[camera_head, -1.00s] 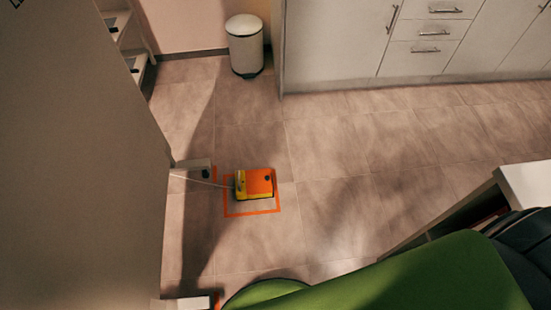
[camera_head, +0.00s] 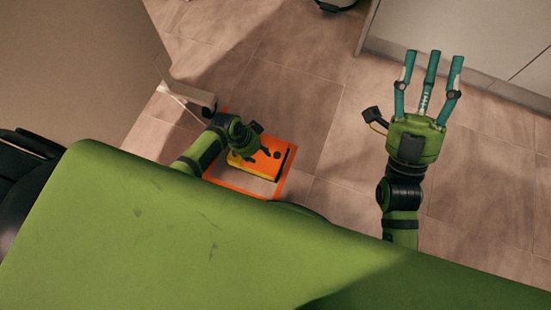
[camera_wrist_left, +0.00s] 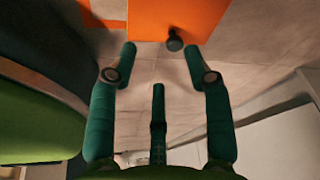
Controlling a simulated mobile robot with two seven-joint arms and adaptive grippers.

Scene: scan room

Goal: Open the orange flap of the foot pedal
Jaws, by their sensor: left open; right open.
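The foot pedal lies on the floor inside an orange outline (camera_head: 279,190), with a yellow side (camera_head: 267,176) and an orange flap (camera_head: 268,162) bearing a dark knob (camera_head: 278,154). The flap looks shut, lying flat on the pedal. My left gripper (camera_head: 244,152) is over the pedal's left part and hides some of it. In the left wrist view its fingers (camera_wrist_left: 160,52) are spread and empty. The flap (camera_wrist_left: 178,16) and knob (camera_wrist_left: 174,40) show beyond the fingertips; contact cannot be told. My right gripper (camera_head: 429,75) is open and empty, well right of the pedal.
White cabinets (camera_head: 465,45) stand at the upper right. The tiled floor (camera_head: 325,125) right of the pedal is clear.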

